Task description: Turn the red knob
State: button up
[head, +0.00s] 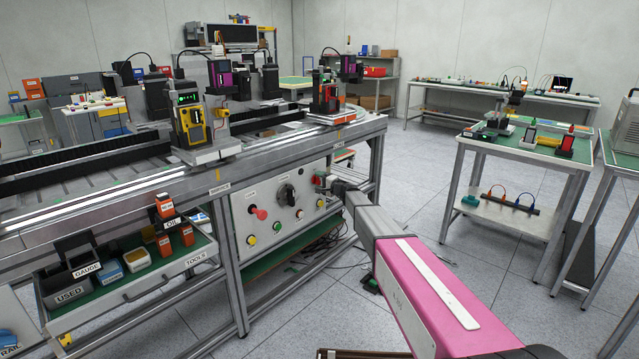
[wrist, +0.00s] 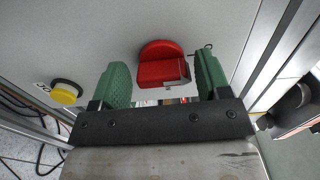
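In the wrist view a red knob (wrist: 161,63), with a rounded back and a raised bar, sits on a light grey panel. My gripper (wrist: 163,84) is open. Its two green fingers stand apart on either side of the red knob, with visible gaps. In the head view my gripper (head: 324,182) is at the right part of the control panel (head: 268,244) under the workbench. A red knob-like control (head: 259,213) shows on the panel's left part.
A yellow button (wrist: 65,92) lies left of the red knob in the wrist view. The panel also carries a black dial (head: 287,195) and a green button (head: 277,227). A metal leg (head: 375,163) stands at the panel's right.

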dwell(0.3)
jog(key=v, duration=1)
jog(key=shift+s+d, duration=0.3)
jog(key=shift+s, duration=0.1)
jog(key=s+d+f+n+g+h, duration=0.2)
jog(key=s+f, duration=0.1)
jog(key=s, duration=0.5)
jog(key=s+d+f+n+g+h, duration=0.2)
jog(key=s+f+g, duration=0.1)
jog(key=s, duration=0.6)
jog(key=s+d+f+n+g+h, duration=0.2)
jog(key=s+f, duration=0.2)
jog(key=s, duration=0.4)
jog(key=s+d+f+g+h, duration=0.1)
jog(key=s+d+g+h, duration=0.1)
jog(key=s+d+h, duration=0.2)
jog(key=s+d+f+n+g+h, duration=0.1)
jog(key=s+d+h, duration=0.3)
jog(key=s+d, duration=0.7)
jog(key=s+g, duration=0.1)
jog(key=s, duration=0.5)
jog(key=shift+f, duration=0.3)
jog(key=shift+a, duration=0.1)
